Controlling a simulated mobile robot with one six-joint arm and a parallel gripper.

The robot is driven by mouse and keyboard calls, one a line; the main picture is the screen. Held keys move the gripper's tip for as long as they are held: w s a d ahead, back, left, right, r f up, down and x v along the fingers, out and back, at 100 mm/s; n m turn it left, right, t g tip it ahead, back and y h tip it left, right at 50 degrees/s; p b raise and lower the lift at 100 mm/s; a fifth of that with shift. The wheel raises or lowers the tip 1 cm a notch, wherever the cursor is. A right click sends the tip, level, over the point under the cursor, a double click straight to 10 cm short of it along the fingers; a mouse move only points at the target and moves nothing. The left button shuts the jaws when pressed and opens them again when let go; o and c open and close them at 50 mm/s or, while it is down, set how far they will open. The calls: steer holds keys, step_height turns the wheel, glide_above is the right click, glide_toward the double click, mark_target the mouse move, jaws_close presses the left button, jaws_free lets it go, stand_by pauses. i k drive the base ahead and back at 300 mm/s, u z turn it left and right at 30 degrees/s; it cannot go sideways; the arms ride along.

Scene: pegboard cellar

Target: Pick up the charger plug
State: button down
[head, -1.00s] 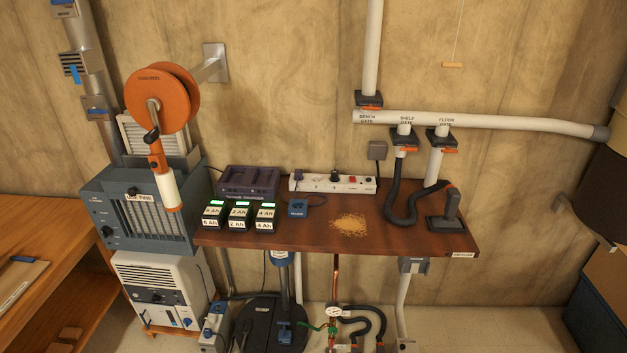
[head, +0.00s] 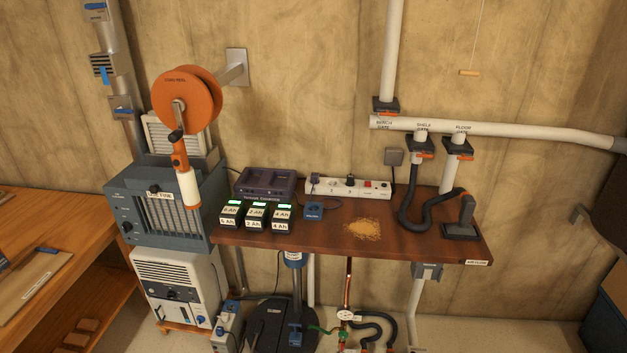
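A small blue block (head: 313,210) with a pale label, too small to read, lies on the brown bench (head: 330,240), in front of a white power strip (head: 376,189). A small dark plug (head: 315,178) is at the strip's left end, and a black one (head: 350,180) stands near its middle. I cannot tell for certain which of these is the charger plug. A dark purple charger (head: 266,182) sits left of the strip at the back of the bench. My gripper is not in view.
Several labelled batteries (head: 256,216) stand in front of the charger. A sawdust pile (head: 362,229) lies mid-bench. A black hose (head: 407,205) and a dark nozzle (head: 464,217) occupy the right end. An orange reel (head: 187,100) hangs upper left.

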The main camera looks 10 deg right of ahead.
mark_target(315, 178)
steer(key=u, duration=0.05)
steer(key=i, duration=0.9)
steer(key=z, duration=0.05)
